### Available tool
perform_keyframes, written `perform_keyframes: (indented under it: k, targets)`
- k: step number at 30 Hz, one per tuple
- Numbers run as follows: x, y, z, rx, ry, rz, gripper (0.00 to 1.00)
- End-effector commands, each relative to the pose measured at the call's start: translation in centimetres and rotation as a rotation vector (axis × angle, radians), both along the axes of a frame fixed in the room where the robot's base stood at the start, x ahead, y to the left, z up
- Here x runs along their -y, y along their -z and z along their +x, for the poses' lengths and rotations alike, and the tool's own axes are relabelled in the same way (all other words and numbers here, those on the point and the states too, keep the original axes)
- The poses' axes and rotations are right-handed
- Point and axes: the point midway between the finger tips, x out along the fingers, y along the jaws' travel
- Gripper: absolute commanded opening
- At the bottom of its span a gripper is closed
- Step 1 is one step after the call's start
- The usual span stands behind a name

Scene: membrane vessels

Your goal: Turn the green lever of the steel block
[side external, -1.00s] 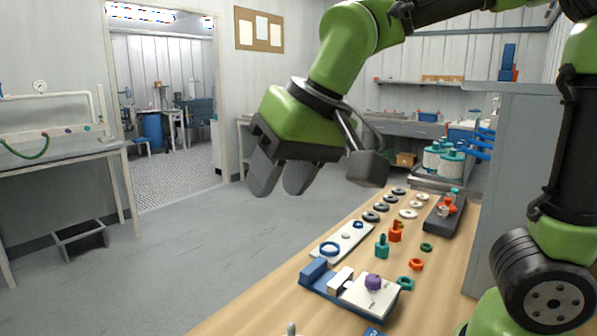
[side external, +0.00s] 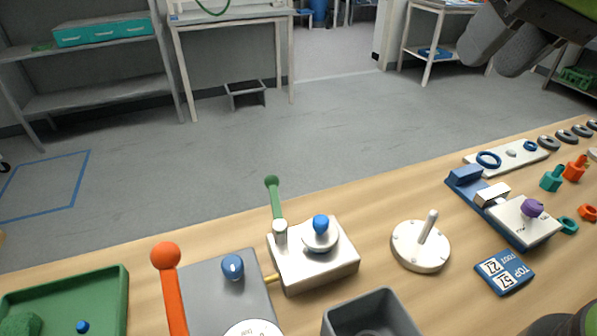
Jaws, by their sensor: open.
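The pale steel block (side external: 318,262) stands on the wooden bench at the lower centre. Its green lever (side external: 276,203) rises from a short white post at the block's back left, standing nearly upright with a slight lean to the left and a round knob on top. A blue knob on a round disc (side external: 320,234) sits on the block to the right of the lever. My gripper (side external: 497,48) is at the top right, partly cut off by the frame edge. Its two grey fingers are apart and empty, well away from the lever and above the bench.
An orange lever (side external: 169,285) with a ball end stands left of the block, beside a grey plate (side external: 207,285) with a blue knob. A white disc with a peg (side external: 421,246) is to the right. A grey open box (side external: 368,318) is in front. A green tray (side external: 110,290) lies far left.

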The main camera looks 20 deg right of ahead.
Motion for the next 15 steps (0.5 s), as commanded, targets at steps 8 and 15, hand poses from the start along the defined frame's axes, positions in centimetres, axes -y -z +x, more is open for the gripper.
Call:
perform_keyframes:
  k: [8, 15]
  targets:
    - [-8.5, 5.2, 6.6, -0.085, -0.021, -0.101, 0.41]
    - [-16.6, 12.4, 8.7, -0.087, -0.025, -0.194, 0.41]
